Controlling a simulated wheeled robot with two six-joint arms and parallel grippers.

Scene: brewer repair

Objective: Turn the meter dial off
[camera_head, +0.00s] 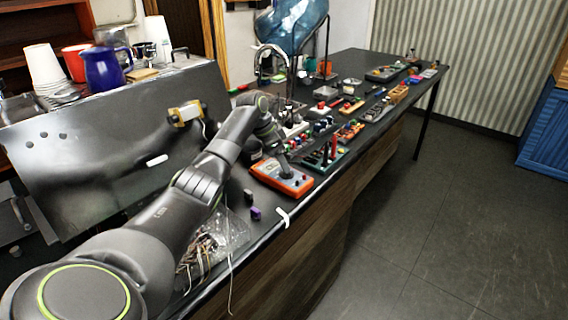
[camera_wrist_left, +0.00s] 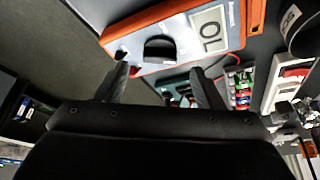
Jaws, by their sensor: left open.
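The meter is an orange-edged multimeter (camera_head: 283,179) lying on the dark bench near its front edge. My right gripper is out of view.
Small coloured parts and a green-based rack (camera_head: 325,158) crowd the bench behind the meter. A bag of wires (camera_head: 212,240) lies in front of it, by a purple piece (camera_head: 256,213). A large dark panel (camera_head: 110,150) stands at left. Floor (camera_head: 440,230) at right is clear.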

